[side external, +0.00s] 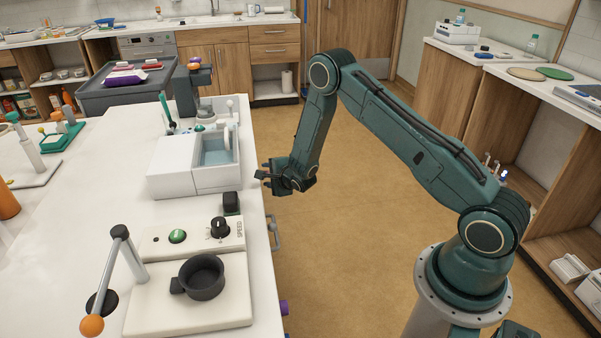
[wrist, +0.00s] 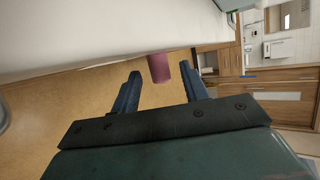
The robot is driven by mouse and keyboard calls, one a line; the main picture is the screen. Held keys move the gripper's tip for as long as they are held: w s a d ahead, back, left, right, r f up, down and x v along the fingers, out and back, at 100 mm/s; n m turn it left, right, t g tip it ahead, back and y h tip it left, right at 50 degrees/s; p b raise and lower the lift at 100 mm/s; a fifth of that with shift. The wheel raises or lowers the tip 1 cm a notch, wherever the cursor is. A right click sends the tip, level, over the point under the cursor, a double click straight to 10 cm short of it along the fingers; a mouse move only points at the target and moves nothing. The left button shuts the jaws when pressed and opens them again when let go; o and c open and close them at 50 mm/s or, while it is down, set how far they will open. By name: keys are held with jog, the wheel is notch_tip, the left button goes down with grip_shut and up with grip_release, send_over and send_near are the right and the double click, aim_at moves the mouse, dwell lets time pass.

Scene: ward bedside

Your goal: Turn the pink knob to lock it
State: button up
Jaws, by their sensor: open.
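The pink knob (wrist: 159,68) shows in the wrist view as a short cylinder sticking out below the edge of the white worktop (wrist: 110,35). It lies between and just beyond the fingertips of my gripper (wrist: 160,70), which is open, with a gap visible on both sides of the knob. In the side view my gripper (side external: 268,177) is at the right edge of the white worktop (side external: 90,190), pointing left toward it. I cannot clearly make out the pink knob there; my gripper covers that part of the edge.
A grey handle (side external: 274,232) and a purple knob-like part (side external: 284,308) stick out of the worktop edge nearer the camera. On top stand a white basin unit (side external: 175,165), a black cup (side external: 202,277) and an orange-tipped lever (side external: 92,325). The floor (side external: 350,250) beside the worktop is clear.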

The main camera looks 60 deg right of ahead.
jog(key=v, duration=1.3)
jog(key=shift+s, duration=0.15)
jog(key=shift+r, duration=0.1)
jog(key=w+d+f+m+g+y, duration=0.3)
jog(key=w+d+f+m+y, duration=0.2)
jog(key=w+d+f+m, duration=0.35)
jog(key=s+d+r+n+y, duration=0.6)
jog(key=d+r+y, duration=0.1)
jog(key=y, duration=0.1)
jog(key=shift+r+t+y, duration=0.2)
jog(key=shift+t+y, duration=0.1)
jog(key=shift+y, duration=0.1)
jog(key=shift+w, duration=0.1)
